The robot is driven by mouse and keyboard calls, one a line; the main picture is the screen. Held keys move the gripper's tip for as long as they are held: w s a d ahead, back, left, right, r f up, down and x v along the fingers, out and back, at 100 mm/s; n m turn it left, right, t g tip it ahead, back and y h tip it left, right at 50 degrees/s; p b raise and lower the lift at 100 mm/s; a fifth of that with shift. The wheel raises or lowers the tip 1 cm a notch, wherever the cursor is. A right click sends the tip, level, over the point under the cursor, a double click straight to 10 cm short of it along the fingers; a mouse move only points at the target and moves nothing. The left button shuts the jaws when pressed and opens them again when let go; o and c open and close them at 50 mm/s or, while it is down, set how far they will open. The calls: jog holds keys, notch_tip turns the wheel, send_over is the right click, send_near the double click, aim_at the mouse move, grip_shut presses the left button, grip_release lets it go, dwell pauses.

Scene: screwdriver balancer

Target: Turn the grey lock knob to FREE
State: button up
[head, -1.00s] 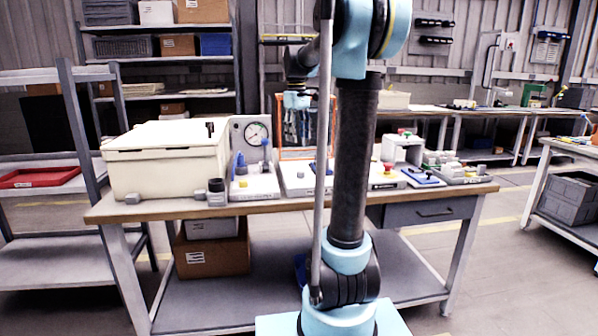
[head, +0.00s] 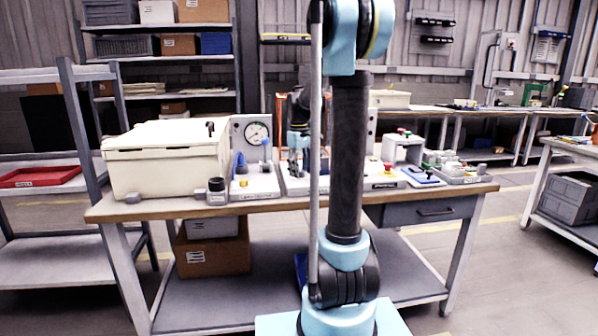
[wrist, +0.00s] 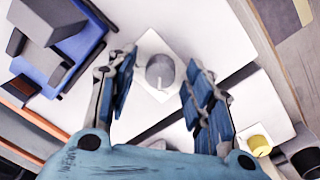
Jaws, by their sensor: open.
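The grey lock knob (wrist: 160,71) shows in the wrist view, a round knob on a square white plate (wrist: 150,46). A pale mark on its face points toward the bottom of the picture. My gripper (wrist: 159,80) is open, with one blue-padded finger on each side of the knob and visible gaps between. How far the fingertips are above the plate is hard to tell. In the head view my gripper (head: 297,150) hangs over the middle of the bench, and I cannot make out the knob there. I cannot read a FREE label.
A blue-based fixture with a grey block (wrist: 52,22) lies at the upper left of the wrist view. A yellow knob (wrist: 259,145) is at the lower right. On the bench (head: 150,209) stand a cream case (head: 165,165), a gauge panel (head: 257,133) and a red button (head: 388,167).

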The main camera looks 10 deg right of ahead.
jog(key=shift+f, duration=0.1)
jog(key=c, duration=1)
jog(key=shift+c, duration=0.2)
jog(key=shift+m, duration=0.3)
jog(key=shift+c, duration=0.2)
jog(key=m, duration=0.9)
jog(key=shift+w+g, duration=0.1)
jog(key=shift+g, duration=0.2)
jog(key=m, duration=0.4)
jog(key=shift+w+m, duration=0.1)
jog(key=shift+m, duration=2)
